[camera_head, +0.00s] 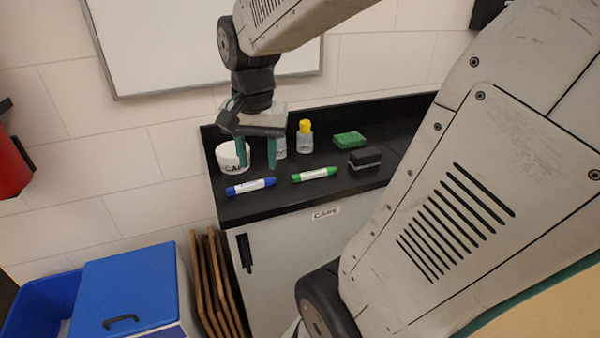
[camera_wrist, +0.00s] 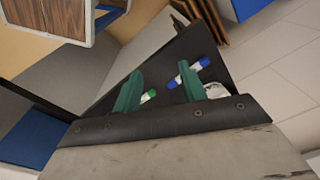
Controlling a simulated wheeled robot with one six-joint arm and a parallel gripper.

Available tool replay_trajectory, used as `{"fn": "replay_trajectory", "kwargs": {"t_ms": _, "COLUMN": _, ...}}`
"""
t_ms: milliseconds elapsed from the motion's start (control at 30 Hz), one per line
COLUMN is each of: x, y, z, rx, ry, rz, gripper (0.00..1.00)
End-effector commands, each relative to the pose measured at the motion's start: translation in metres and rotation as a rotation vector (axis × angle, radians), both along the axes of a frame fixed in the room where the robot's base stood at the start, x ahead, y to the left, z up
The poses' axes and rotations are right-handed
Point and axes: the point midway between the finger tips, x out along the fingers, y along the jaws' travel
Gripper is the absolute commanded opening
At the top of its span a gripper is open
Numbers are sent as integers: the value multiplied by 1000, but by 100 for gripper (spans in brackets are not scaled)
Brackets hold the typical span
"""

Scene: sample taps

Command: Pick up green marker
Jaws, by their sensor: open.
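A green marker (camera_head: 314,174) with a white label lies on the black counter top (camera_head: 290,199). A blue marker (camera_head: 250,187) with a white label lies to its left. My gripper (camera_head: 257,166) is open and empty, with its two green fingers pointing down above the counter, behind and left of the green marker. In the wrist view, my gripper (camera_wrist: 160,92) shows both fingers apart. There the green marker (camera_wrist: 148,97) is partly hidden by the left finger, and the blue marker (camera_wrist: 188,72) shows by the right finger.
A white cup (camera_head: 231,157) stands behind the blue marker. A clear container behind the fingers is partly hidden. A blue bin (camera_head: 125,290) is on the floor at left.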

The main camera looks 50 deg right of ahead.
Motion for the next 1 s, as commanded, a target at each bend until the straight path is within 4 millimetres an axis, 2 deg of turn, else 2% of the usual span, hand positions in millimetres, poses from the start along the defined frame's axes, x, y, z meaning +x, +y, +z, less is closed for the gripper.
{"fn": "replay_trajectory", "kwargs": {"t_ms": 33, "x": 11, "y": -29, "z": -9, "rx": 12, "ry": 14, "rz": -166, "gripper": 42}}
{"fn": "replay_trajectory", "kwargs": {"t_ms": 200, "x": 28, "y": -116, "z": -40, "rx": 36, "ry": 30, "rz": -674, "gripper": 42}}
{"fn": "replay_trajectory", "kwargs": {"t_ms": 300, "x": 28, "y": -155, "z": -58, "rx": 45, "ry": 34, "rz": -895, "gripper": 42}}
{"fn": "replay_trajectory", "kwargs": {"t_ms": 400, "x": 26, "y": -182, "z": -70, "rx": 50, "ry": 36, "rz": -1042, "gripper": 42}}
{"fn": "replay_trajectory", "kwargs": {"t_ms": 567, "x": 23, "y": -199, "z": -84, "rx": 53, "ry": 38, "rz": -1141, "gripper": 42}}
{"fn": "replay_trajectory", "kwargs": {"t_ms": 867, "x": 23, "y": -199, "z": -118, "rx": 54, "ry": 39, "rz": -1144, "gripper": 42}}
{"fn": "replay_trajectory", "kwargs": {"t_ms": 1000, "x": 23, "y": -200, "z": -141, "rx": 54, "ry": 41, "rz": -1142, "gripper": 42}}
